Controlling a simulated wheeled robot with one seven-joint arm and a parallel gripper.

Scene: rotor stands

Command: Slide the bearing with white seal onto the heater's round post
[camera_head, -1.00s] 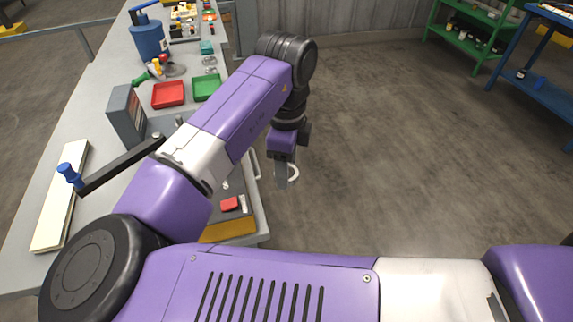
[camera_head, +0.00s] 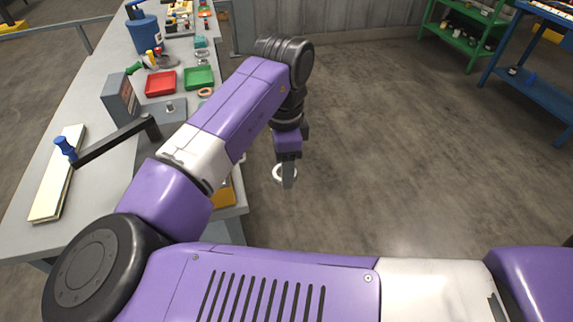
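My gripper (camera_head: 288,181) points down over the open floor, just right of the table's edge. It is shut on a white ring (camera_head: 278,178), which looks like the bearing with white seal. The ring lies roughly flat at the fingertips, partly hidden by a finger. The heater is a grey box (camera_head: 117,99) with a grey plate (camera_head: 178,118) on the table. Its short round post (camera_head: 169,107) stands up from the plate, bare. The gripper and ring are well to the right of the post, with my forearm between them in the picture.
A black bar with a blue handle (camera_head: 66,148) crosses in front of the heater. Red (camera_head: 160,84) and green (camera_head: 199,77) trays and an orange-brown ring (camera_head: 205,92) lie behind the plate. A blue canister (camera_head: 144,36) stands farther back.

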